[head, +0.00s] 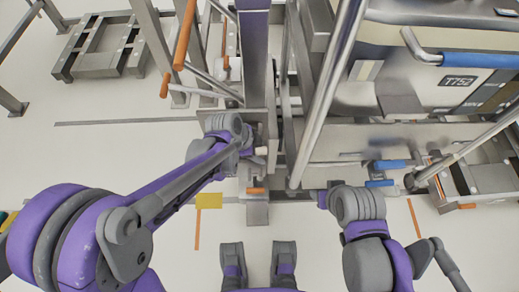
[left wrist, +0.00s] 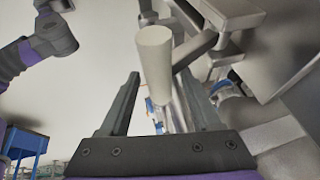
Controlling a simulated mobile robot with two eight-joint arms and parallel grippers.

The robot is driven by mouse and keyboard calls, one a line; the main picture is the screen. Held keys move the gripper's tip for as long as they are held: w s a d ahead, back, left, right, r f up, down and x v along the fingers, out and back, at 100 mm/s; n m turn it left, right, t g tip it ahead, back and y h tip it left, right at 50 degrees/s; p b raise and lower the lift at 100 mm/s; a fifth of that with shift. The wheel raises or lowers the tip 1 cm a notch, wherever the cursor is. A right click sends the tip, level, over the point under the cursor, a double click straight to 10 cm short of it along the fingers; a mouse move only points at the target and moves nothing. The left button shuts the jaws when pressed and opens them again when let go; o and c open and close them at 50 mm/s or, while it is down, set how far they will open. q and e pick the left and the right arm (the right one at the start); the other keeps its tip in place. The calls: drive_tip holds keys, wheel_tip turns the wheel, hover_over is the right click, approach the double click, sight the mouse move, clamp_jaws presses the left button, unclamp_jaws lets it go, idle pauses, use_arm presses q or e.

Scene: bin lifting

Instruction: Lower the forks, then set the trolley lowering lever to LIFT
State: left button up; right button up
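A cream cylindrical handle (left wrist: 155,60) stands between the fingers of my left gripper (left wrist: 160,103) in the left wrist view. The fingers are apart, with visible gaps to the handle. In the head view my left gripper (head: 248,153) is at the foot of the trolley's purple column (head: 255,50), largely hidden by my wrist; a small cream end (head: 260,151) shows there. I cannot tell whether this handle is the lowering lever, or its setting. The forks cannot be made out clearly. My right gripper (head: 322,198) is low, right of the column; its fingers are not visible.
A large metal bin (head: 440,75) marked T752 stands at the right. Orange handles (head: 184,35) and bars are left of the column. An orange-marked pedal-like part (head: 256,191) and a yellow plate (head: 208,201) are near the base.

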use_arm(q)
clamp_jaws()
idle(1.3)
